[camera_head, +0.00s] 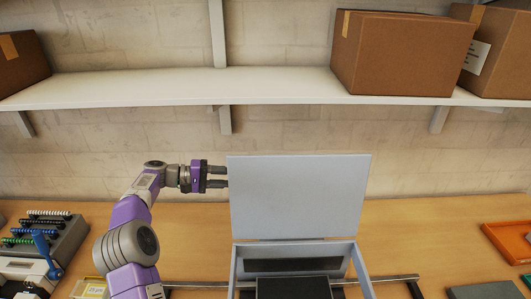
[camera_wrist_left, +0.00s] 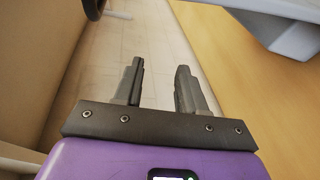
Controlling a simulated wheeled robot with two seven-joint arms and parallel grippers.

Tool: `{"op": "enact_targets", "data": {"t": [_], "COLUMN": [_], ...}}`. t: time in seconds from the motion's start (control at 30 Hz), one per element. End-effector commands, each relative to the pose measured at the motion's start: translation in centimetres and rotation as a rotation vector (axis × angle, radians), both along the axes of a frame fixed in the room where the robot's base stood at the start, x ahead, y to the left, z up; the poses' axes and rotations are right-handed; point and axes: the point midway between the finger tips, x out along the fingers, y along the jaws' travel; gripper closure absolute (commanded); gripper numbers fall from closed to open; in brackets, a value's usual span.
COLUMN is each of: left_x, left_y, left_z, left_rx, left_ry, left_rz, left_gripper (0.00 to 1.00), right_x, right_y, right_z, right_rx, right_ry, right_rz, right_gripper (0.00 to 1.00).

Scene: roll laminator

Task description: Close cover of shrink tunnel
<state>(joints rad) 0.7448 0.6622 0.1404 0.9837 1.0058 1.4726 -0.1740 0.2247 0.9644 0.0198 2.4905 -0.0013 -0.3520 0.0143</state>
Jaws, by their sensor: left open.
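The shrink tunnel's cover (camera_head: 298,196) is a flat pale grey panel standing raised, close to upright, in the head view. It rises from the back of the grey tunnel frame (camera_head: 361,268), which is open at the top with a dark part inside. My left gripper (camera_head: 227,176) is open and empty at the cover's left edge, near its upper part; I cannot tell whether the tips touch it. In the left wrist view the two fingers (camera_wrist_left: 158,85) are apart with nothing between them. A grey piece (camera_wrist_left: 285,28), probably part of the tunnel, shows at upper right. My right gripper is not in view.
A white wall shelf (camera_head: 200,88) with cardboard boxes (camera_head: 400,55) hangs above and behind. A rack of coloured parts (camera_head: 45,238) stands at the left. An orange tray (camera_head: 508,240) lies at the right.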

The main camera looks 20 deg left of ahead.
Motion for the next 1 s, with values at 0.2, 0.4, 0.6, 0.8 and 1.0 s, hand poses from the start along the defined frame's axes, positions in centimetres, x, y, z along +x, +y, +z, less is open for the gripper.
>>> {"op": "enact_targets", "data": {"t": [0.2, 0.4, 0.6, 0.8, 1.0], "left_x": [-0.9, -0.2, 1.2, 2.1, 2.2], "left_y": [-3.0, -5.2, -8.2, -9.9, -10.2], "left_z": [6.6, 7.3, 7.3, 7.2, 7.1], "left_rx": [-0.118, -0.129, -0.127, -0.126, -0.126], "left_ry": [-0.182, -0.199, -0.196, -0.197, -0.196], "left_rz": [-0.164, -0.189, -0.188, -0.185, -0.183], "left_gripper": [0.6, 0.6, 0.6, 0.6, 0.6], "right_x": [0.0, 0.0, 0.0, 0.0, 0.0], "right_y": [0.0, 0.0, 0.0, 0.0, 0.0], "right_z": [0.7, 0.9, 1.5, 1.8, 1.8], "right_rx": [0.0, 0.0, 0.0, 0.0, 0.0], "right_ry": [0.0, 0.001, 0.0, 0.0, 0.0], "right_rz": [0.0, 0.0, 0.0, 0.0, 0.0], "right_gripper": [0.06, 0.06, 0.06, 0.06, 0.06]}}
